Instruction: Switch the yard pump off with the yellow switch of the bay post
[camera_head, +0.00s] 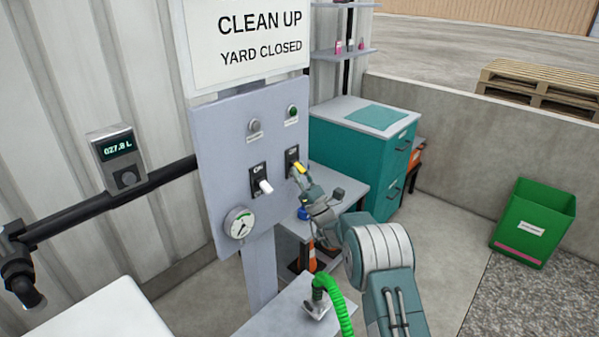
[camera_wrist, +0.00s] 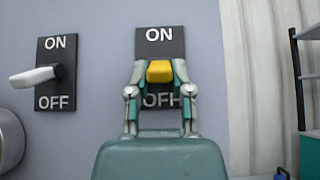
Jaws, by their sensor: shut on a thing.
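The yellow switch (camera_head: 300,168) sits on the right side of the grey bay post panel (camera_head: 218,135). In the wrist view the yellow switch (camera_wrist: 160,71) lies between the fingertips of my gripper (camera_wrist: 159,74), in front of a black plate marked ON above and OFF below. My gripper (camera_head: 302,172) is shut on the yellow switch. The fingers partly cover the OFF mark. The switch's end shows between the two marks, nearer ON; I cannot tell its exact tilt. A green lamp (camera_head: 292,111) is above the yellow switch.
A white switch (camera_head: 265,187) is just left of my gripper, also in the wrist view (camera_wrist: 34,77). A gauge (camera_head: 239,224) is below it. A green hose (camera_head: 337,300) and a teal cabinet (camera_head: 365,150) stand near my arm.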

